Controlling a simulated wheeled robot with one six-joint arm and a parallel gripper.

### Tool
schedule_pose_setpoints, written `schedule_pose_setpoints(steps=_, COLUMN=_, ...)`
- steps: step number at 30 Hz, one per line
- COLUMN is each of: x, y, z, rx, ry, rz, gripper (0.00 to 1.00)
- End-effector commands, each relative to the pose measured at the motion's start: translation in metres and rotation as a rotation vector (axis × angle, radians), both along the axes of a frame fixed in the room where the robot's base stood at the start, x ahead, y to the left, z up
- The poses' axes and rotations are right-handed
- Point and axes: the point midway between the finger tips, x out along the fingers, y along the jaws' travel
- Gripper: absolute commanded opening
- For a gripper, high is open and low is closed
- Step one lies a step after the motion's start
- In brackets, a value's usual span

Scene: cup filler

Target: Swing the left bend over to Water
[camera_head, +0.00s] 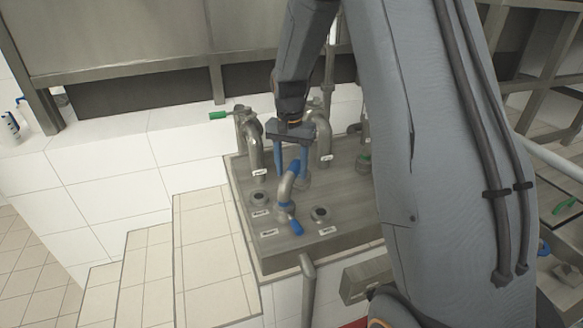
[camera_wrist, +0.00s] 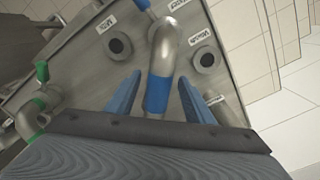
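The left bend is a curved steel pipe (camera_head: 285,190) with blue collars and a blue handle, at the front of the steel panel (camera_head: 345,187). My gripper (camera_head: 291,172) is above its rear end, fingers pointing down. In the wrist view, the bend (camera_wrist: 163,50) runs between my open gripper's two blue fingers (camera_wrist: 159,82), with its blue collar between them and a visible gap on each side. Two dark-holed ports stand beside the bend, one at left (camera_head: 259,198) and one at right (camera_head: 320,214). Their small labels are too blurred to read surely.
Taller steel pipes stand behind the bend, one at left (camera_head: 250,140) with a green handle (camera_head: 218,115), another (camera_head: 323,137) right of my gripper. Green-handled fittings (camera_wrist: 30,115) lie left in the wrist view. White tiled ledges (camera_head: 205,240) border the panel.

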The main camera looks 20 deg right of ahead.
Motion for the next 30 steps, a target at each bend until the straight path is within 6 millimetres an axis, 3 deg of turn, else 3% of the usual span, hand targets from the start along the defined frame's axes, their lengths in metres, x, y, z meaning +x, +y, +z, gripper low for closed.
schedule_pose_setpoints(steps=8, x=0.002, y=-0.002, z=0.007, rx=-0.001, ry=-0.006, rz=-0.001, gripper=0.48)
schedule_pose_setpoints(steps=21, x=0.003, y=0.002, z=0.069, rx=0.000, ry=-0.004, rz=0.002, gripper=0.48)
schedule_pose_setpoints(steps=30, x=0.001, y=0.002, z=0.078, rx=-0.001, ry=-0.001, rz=0.002, gripper=0.48)
